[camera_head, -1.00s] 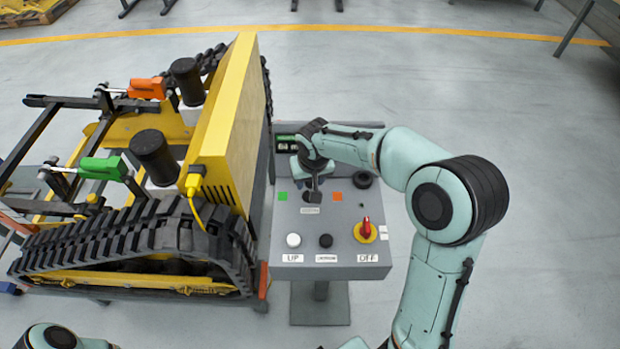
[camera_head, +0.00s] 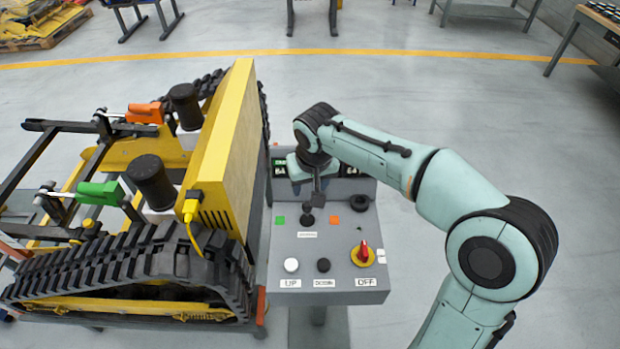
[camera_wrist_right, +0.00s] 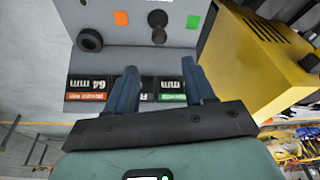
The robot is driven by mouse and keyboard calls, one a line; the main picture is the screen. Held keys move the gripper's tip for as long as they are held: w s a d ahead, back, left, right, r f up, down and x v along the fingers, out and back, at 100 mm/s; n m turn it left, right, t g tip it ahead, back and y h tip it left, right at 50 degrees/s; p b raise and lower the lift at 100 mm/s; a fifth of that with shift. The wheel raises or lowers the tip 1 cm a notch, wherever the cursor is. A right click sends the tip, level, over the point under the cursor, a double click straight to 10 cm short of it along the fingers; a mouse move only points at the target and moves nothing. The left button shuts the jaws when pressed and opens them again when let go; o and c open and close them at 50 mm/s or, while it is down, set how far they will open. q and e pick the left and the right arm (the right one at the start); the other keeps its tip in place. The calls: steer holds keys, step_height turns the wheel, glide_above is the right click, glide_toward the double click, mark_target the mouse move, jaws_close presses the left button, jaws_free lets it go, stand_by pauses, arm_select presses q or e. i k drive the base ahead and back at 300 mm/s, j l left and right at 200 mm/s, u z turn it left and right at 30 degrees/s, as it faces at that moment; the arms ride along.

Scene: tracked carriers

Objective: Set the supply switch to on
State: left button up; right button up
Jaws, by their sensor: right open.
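The grey control panel (camera_head: 340,268) stands to the right of the yellow tracked carrier. A red rotary knob on a yellow plate (camera_head: 363,254) sits at its right front, above a label reading OFF. A black lever (camera_head: 307,219) stands between a green square (camera_head: 280,220) and an orange square (camera_head: 334,220); its label is too small to read. My right gripper (camera_head: 318,197) is open and empty over the panel's back part, just behind the lever. In the right wrist view, the gripper (camera_wrist_right: 160,68) has the lever (camera_wrist_right: 158,20) beyond its fingertips, apart from them. My left gripper is not in view.
A white button (camera_head: 291,265) and a black button (camera_head: 323,265) line the panel's front. A black ring (camera_head: 360,203) is at its back right. The display strip (camera_wrist_right: 90,90) reads 64 mm. The carrier's yellow plate (camera_head: 228,150) rises close on the left. Floor is clear to the right.

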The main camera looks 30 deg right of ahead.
mark_target(362, 254)
steer(key=k, duration=1)
